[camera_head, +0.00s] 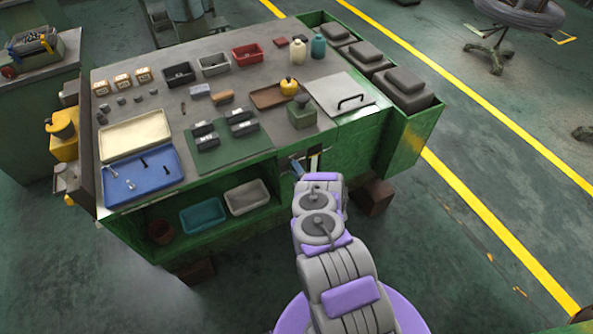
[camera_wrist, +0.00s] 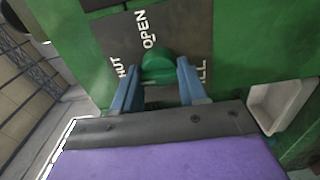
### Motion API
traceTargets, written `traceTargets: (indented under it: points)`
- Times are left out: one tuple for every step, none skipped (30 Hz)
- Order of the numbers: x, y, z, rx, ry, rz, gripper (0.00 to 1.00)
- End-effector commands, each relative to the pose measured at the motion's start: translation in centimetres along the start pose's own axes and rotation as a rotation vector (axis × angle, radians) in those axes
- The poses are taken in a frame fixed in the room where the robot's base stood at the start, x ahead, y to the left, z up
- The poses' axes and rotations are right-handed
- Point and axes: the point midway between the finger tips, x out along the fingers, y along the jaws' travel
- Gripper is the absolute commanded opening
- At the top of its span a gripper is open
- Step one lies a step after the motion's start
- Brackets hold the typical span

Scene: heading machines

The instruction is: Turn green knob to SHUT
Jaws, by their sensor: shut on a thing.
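The green knob (camera_wrist: 158,66) sits on a dark label plate (camera_wrist: 118,38) on the green cabinet front in the wrist view. My gripper (camera_wrist: 157,82) has one blue finger on each side of the knob and is shut on it. The word OPEN is readable above the knob. To its left, "HUT" shows with its first letter hidden by a finger; to its right, only "LL" shows. I cannot tell exactly where the knob points. In the head view, my gripper (camera_head: 297,168) is at the bench front beside the plate (camera_head: 315,158), and the knob is hidden.
The bench top (camera_head: 170,110) holds trays, small bins and tools. A white bin (camera_head: 247,197) and a teal bin (camera_head: 203,215) sit on the shelf left of my arm. A green side box (camera_head: 415,125) juts out at right.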

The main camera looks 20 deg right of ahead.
Motion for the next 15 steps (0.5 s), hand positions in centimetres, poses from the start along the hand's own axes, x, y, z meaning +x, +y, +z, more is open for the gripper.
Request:
traceTargets:
  points:
    - [-0.16, -0.43, -0.31, 0.001, 0.005, -0.010, 0.12]
    - [-0.16, -0.44, -0.31, 0.000, 0.005, -0.010, 0.12]
    - [-0.16, -0.45, -0.31, 0.000, 0.005, -0.010, 0.12]
    - [-0.16, -0.45, -0.32, 0.000, 0.005, -0.010, 0.12]
    - [-0.17, -0.46, -0.33, 0.000, 0.005, -0.011, 0.12]
    - [-0.16, -0.47, -0.34, 0.001, 0.006, -0.011, 0.12]
    - [-0.17, -0.49, -0.35, 0.001, 0.006, -0.011, 0.12]
    - [-0.17, -0.49, -0.36, 0.001, 0.006, -0.011, 0.12]
    - [-0.17, -0.51, -0.37, 0.001, 0.006, -0.012, 0.12]
    - [-0.17, -0.51, -0.37, 0.001, 0.006, -0.012, 0.12]
    - [-0.17, -0.52, -0.38, 0.001, 0.006, -0.012, 0.12]
    - [-0.17, -0.53, -0.39, 0.001, 0.006, -0.012, 0.46]
    - [-0.17, -0.53, -0.40, 0.001, 0.007, -0.012, 0.49]
    - [-0.17, -0.51, -0.40, 0.001, 0.007, -0.012, 0.52]
    - [-0.17, -0.47, -0.39, 0.001, 0.007, -0.011, 0.56]
